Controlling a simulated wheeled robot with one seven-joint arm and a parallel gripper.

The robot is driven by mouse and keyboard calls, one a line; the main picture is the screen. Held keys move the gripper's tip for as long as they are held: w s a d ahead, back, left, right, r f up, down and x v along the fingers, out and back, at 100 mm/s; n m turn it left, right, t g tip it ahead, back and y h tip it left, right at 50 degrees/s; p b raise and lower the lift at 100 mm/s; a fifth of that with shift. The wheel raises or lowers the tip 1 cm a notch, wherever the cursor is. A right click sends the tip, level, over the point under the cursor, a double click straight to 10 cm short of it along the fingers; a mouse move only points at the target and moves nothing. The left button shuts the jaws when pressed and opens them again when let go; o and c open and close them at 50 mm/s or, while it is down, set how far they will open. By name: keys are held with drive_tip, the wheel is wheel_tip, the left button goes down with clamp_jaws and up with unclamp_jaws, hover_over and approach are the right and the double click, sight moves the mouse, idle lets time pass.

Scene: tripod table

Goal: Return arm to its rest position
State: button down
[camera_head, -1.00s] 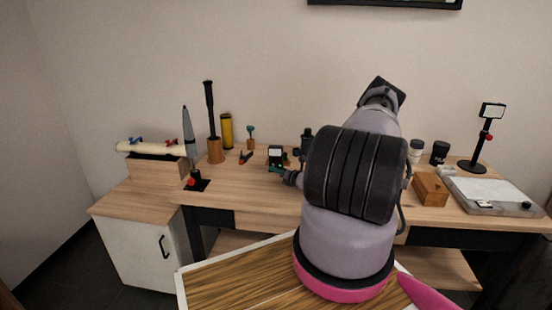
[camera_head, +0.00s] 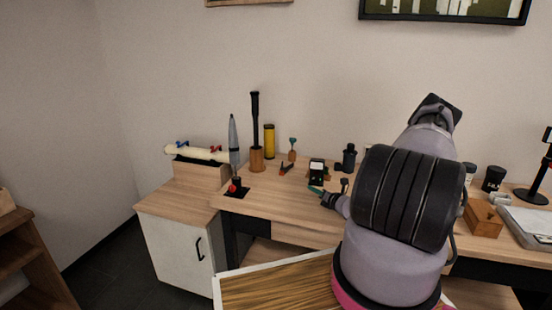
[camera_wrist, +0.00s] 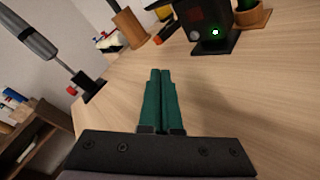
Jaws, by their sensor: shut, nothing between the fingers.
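My arm (camera_head: 408,200) rises in front of the table on the right of the head view, hiding part of the tabletop. My gripper (camera_head: 315,190) shows small at the arm's left side, just in front of a black device. In the wrist view my gripper (camera_wrist: 160,72) has its two green fingers pressed together, with nothing between them. The fingers point out over bare wooden tabletop (camera_wrist: 225,100).
The black device (camera_head: 317,172), a black-handled tool in a wooden holder (camera_head: 256,160), a yellow cylinder (camera_head: 269,141) and a grey pointed tool (camera_head: 233,140) stand left of my arm. A wooden box (camera_head: 484,220) lies right of it. A shelf (camera_head: 30,260) stands far left.

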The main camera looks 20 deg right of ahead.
drive_tip(key=s+a+r+n+g+y, duration=0.2)
drive_tip(key=a+r+n+g, duration=0.2)
drive_tip(key=a+r+n, duration=0.45)
drive_tip(key=s+a+r+n+g+y, duration=0.3)
drive_tip(key=r+n, duration=0.3)
drive_tip(key=r, duration=0.6)
drive_tip(key=s+a+r+n+g+y, duration=0.2)
drive_tip(key=a+r+n+g, duration=0.2)
drive_tip(key=a+r+n, duration=0.45)
drive_tip(key=s+d+r+n+t+h, duration=0.1)
drive_tip(key=s+r+n+h, duration=0.3)
drive_tip(key=s+r, duration=0.6)
drive_tip(key=s+d+r+n+t+h, duration=0.1)
drive_tip(key=s+r+n+h, duration=0.4)
drive_tip(key=s+r+n, duration=0.4)
drive_tip(key=s+r, duration=0.2)
drive_tip(key=s, duration=0.5)
drive_tip(key=shift+s+d+r, duration=0.15)
drive_tip(key=shift+s+r, duration=0.05)
drive_tip(key=shift+s, duration=0.1)
